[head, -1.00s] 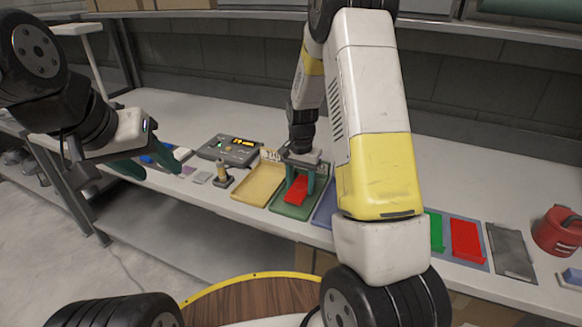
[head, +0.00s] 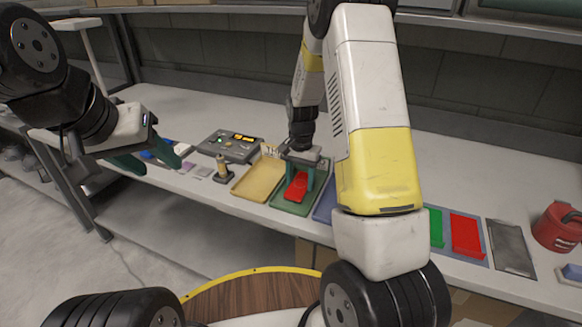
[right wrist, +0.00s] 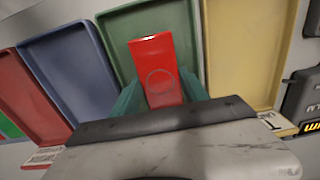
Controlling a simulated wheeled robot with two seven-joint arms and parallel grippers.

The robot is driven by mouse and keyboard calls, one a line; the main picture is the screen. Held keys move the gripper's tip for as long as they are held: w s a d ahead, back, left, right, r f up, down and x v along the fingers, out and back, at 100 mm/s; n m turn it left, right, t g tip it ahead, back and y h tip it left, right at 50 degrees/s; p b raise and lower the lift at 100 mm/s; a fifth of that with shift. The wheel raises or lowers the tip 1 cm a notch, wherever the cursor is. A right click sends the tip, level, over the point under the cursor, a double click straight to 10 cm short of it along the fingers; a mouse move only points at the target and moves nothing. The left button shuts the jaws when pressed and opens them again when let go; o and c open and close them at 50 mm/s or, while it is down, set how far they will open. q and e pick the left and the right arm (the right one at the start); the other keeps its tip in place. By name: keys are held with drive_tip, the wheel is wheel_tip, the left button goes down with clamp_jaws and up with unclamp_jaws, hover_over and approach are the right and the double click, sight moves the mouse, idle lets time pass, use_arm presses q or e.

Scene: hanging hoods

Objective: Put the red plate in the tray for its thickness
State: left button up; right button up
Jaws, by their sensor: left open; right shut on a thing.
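The red plate (head: 295,188) is between the teal fingers of my right gripper (head: 302,179), which is shut on it. It also shows in the right wrist view (right wrist: 157,75), with a faint ring mark on its face. The plate is over the green tray (head: 284,205), within its outline; I cannot tell whether it touches the tray floor. The green tray's bare floor shows beyond it in the right wrist view (right wrist: 186,28). My left gripper (head: 153,161) is open and empty at the left part of the bench.
A yellow tray (head: 252,187) stands left of the green one, a blue tray (head: 323,209) right. A gauge box (head: 229,147) is behind. Another red plate (head: 467,236) and a green plate (head: 436,228) lie further right, near a red can (head: 557,232). My right forearm hides the bench between.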

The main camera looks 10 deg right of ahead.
drive_tip(key=shift+f, duration=0.4)
drive_tip(key=o, duration=1.6)
drive_tip(key=shift+r, duration=0.15)
wheel_tip(320, 180, up, 7)
drive_tip(key=s+a+r+n+t+y, duration=0.15)
drive_tip(key=s+r+n+t, duration=0.25)
drive_tip(key=s+r, duration=1.25)
drive_tip(key=s+r+n+t, duration=0.2)
drive_tip(key=s+r+n, duration=0.1)
drive_tip(key=s, duration=0.4)
drive_tip(key=shift+a+r+y, duration=0.25)
drive_tip(key=shift+r+y, duration=0.1)
drive_tip(key=shift+r, duration=0.55)
